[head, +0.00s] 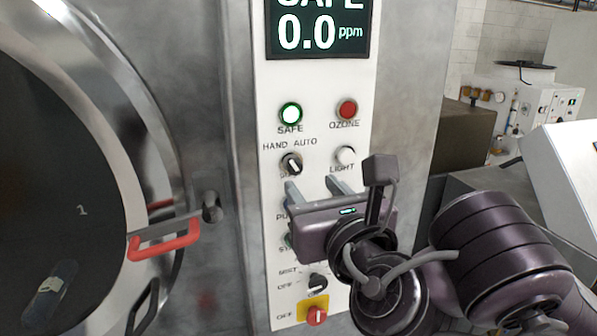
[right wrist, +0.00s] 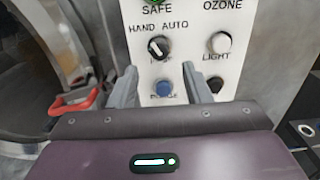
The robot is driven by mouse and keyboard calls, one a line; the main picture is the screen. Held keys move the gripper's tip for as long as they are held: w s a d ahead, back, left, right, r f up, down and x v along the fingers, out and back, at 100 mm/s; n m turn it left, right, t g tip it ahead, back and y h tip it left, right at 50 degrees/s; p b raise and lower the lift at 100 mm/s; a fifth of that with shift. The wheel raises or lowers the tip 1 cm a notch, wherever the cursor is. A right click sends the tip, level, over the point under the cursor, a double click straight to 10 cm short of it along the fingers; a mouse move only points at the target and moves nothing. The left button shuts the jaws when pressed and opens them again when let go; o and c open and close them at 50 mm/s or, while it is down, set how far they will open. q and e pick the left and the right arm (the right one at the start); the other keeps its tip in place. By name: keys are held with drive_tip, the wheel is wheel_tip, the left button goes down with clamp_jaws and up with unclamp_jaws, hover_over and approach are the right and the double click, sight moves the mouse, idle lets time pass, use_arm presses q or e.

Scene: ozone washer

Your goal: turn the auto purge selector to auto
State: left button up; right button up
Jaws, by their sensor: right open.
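The auto purge selector (head: 292,163) is a small black round knob on the white control panel (head: 257,120), below the words HAND and AUTO. It also shows in the right wrist view (right wrist: 158,47), where its pale pointer mark seems to lean up and left, toward HAND. My right gripper (head: 312,187) is open and empty in front of the panel. In the right wrist view its fingers (right wrist: 159,72) stand apart, with the selector a little above the gap between their tips and a blue button in the gap. My left gripper is not in view.
A green SAFE lamp (head: 290,113) and a red OZONE lamp (head: 347,109) sit above. A white LIGHT knob (head: 345,156) is right of the selector. A blue button (right wrist: 164,90) is below it. The round door with its red handle (head: 165,245) stands left.

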sight(296, 168)
drive_tip(key=b+x, duration=0.4)
drive_tip(key=x, duration=0.2)
drive_tip(key=shift+f, duration=0.15)
drive_tip(key=shift+w+a, duration=0.2)
drive_tip(key=shift+w, duration=0.4)
drive_tip(key=c, duration=0.9)
